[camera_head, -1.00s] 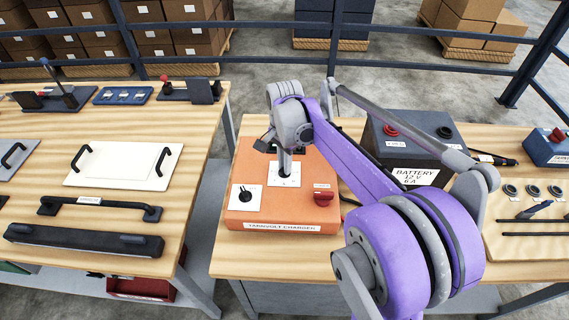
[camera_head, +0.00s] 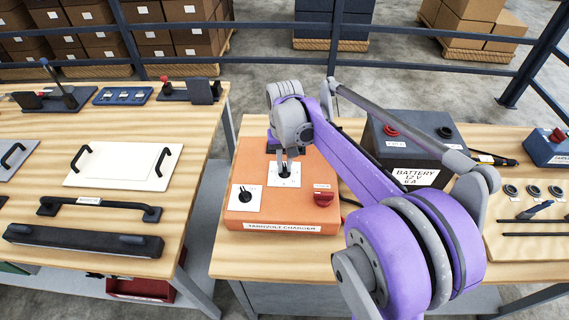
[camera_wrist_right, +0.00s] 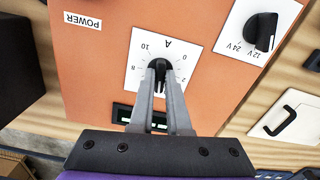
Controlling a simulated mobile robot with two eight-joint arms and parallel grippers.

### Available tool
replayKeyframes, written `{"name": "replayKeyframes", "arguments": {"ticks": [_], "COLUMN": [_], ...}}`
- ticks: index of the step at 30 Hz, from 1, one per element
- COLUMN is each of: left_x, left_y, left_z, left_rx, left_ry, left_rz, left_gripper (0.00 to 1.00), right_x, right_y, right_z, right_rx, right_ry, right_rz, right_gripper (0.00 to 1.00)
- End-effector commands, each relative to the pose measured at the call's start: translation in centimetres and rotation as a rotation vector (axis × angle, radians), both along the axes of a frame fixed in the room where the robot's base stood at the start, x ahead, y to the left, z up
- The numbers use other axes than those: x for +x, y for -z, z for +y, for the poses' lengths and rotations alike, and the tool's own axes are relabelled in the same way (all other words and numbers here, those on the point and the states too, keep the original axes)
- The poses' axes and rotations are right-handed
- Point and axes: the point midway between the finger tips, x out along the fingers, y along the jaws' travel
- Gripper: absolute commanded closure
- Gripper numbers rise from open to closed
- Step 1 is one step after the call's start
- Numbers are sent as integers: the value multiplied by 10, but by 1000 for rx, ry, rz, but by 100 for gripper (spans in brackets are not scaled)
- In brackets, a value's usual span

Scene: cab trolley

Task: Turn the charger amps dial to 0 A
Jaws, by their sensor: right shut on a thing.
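The orange charger (camera_head: 262,215) stands on the right bench. Its amps dial (camera_wrist_right: 159,66) is a black knob on a white plate (camera_wrist_right: 136,88) marked A, with 0, 2, 8 and 10 readable around it. My right gripper (camera_wrist_right: 160,72) points down at the dial, with its grey fingers shut on the knob's two sides. In the head view the right gripper (camera_head: 287,165) stands over the same plate. The fingers hide part of the knob, so I cannot tell its exact setting. My left gripper is not in view.
A black 12 V / 24 V selector (camera_wrist_right: 262,32) and a red power switch (camera_head: 323,198) sit near the dial on the charger. A dark battery (camera_head: 412,150) stands behind my right arm. The left bench (camera_head: 190,150) holds handled plates.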

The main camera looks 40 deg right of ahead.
Motion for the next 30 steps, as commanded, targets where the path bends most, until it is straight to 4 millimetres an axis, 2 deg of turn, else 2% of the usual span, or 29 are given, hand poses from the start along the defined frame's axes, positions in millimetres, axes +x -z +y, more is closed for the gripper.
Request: {"name": "replayKeyframes", "arguments": {"ticks": [30], "left_x": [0], "left_y": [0], "left_z": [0], "left_rx": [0], "left_ry": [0], "left_rz": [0], "left_gripper": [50], "right_x": [1], "right_y": [-1], "right_z": [0], "right_rx": [-2], "right_ry": [-965], "right_rz": [-1], "right_gripper": [100]}}
